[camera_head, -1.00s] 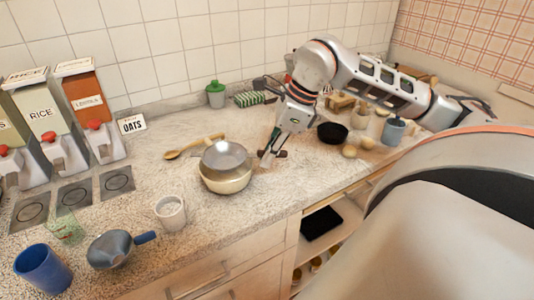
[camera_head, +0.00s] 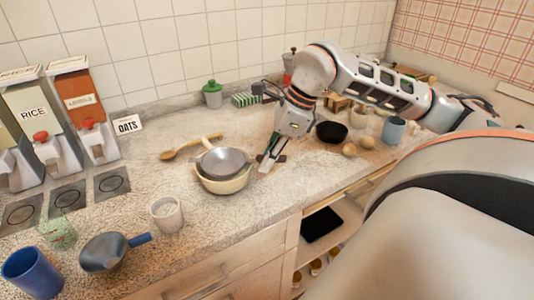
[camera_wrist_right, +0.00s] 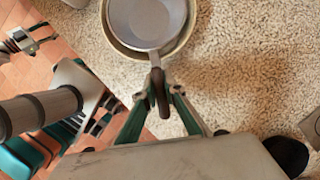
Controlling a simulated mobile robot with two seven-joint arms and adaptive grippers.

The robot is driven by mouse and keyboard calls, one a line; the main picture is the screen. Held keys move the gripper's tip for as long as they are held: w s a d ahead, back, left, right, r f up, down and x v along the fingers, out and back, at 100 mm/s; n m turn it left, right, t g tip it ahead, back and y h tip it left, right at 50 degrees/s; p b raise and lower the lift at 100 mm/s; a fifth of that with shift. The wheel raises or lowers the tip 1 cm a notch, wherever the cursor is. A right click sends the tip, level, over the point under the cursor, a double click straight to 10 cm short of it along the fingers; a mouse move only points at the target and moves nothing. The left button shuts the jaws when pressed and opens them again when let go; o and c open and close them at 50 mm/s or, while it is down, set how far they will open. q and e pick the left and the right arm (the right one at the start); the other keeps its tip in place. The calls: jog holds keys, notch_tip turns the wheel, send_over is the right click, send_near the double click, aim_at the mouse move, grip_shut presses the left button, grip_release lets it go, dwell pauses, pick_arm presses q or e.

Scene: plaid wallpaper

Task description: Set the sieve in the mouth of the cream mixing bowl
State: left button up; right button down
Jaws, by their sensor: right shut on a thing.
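The sieve (camera_head: 226,160) is a grey round pan-like piece. It is over the mouth of the cream mixing bowl (camera_head: 222,187), which stands on the counter. In the right wrist view the sieve (camera_wrist_right: 147,20) lies inside the outline of the bowl's rim (camera_wrist_right: 116,44). I cannot tell whether it touches the rim. My right gripper (camera_head: 264,168) is to the right of the bowl. In the right wrist view its fingers (camera_wrist_right: 158,92) are shut on the sieve's dark handle, which points toward the wrist.
A wooden spoon (camera_head: 185,149) lies behind the bowl. A white cup (camera_head: 167,214), a grey saucepan (camera_head: 105,253) and a blue cup (camera_head: 36,275) stand at the front left. A black bowl (camera_head: 331,133) is to the right.

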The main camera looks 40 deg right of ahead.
jog(key=shift+f, duration=0.2)
dwell(0.6)
jog(key=c, duration=2)
grip_release()
jog(key=shift+c, duration=0.2)
jog(key=shift+s+d+r, duration=0.1)
jog(key=shift+d+r, duration=0.1)
jog(key=shift+r, duration=0.25)
jog(key=v, duration=1.1)
jog(key=shift+a+r, duration=0.1)
